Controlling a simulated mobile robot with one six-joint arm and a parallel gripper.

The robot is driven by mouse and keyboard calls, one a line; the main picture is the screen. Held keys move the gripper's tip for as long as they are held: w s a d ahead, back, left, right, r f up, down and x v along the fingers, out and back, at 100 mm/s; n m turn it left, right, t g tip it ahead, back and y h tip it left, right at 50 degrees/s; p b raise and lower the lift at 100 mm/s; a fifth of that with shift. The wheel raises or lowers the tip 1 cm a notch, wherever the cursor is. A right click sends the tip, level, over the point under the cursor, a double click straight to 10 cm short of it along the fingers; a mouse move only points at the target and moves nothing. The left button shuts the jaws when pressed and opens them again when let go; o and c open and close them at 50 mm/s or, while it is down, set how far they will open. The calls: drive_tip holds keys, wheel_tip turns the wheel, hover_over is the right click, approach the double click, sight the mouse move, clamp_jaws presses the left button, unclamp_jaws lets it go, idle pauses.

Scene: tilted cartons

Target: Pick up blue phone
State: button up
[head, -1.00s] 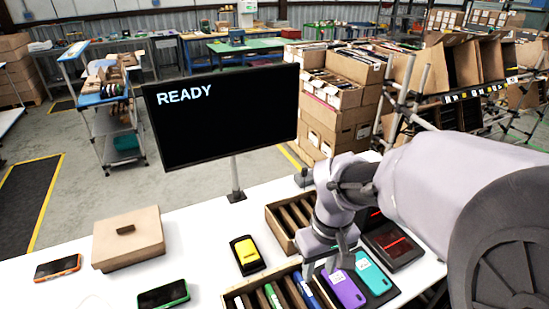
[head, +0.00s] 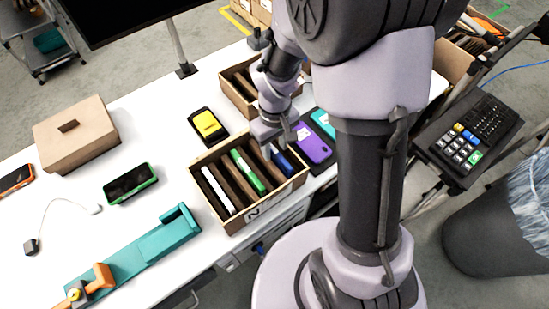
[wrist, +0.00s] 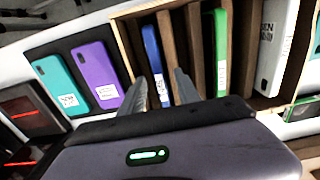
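The blue phone (head: 283,160) stands on edge in a slot of the divided cardboard box (head: 237,222), at the box's right end beside a brown divider. My gripper (head: 270,147) is above that end of the box. In the wrist view, the blue phone (wrist: 152,58) shows between the two tips of my gripper (wrist: 160,78). The fingers are apart, with gaps visible beside the phone; contact cannot be told. In the head view, my gripper partly hides the slot.
A green phone (head: 247,172) and a white phone (head: 217,190) stand in other slots of the same box. A purple phone (head: 312,143) and a teal phone (head: 323,122) lie just right. A yellow-screened device (head: 208,126) lies behind the box.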

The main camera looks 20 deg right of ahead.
drive_tip(key=shift+f, duration=0.2)
clamp_jaws()
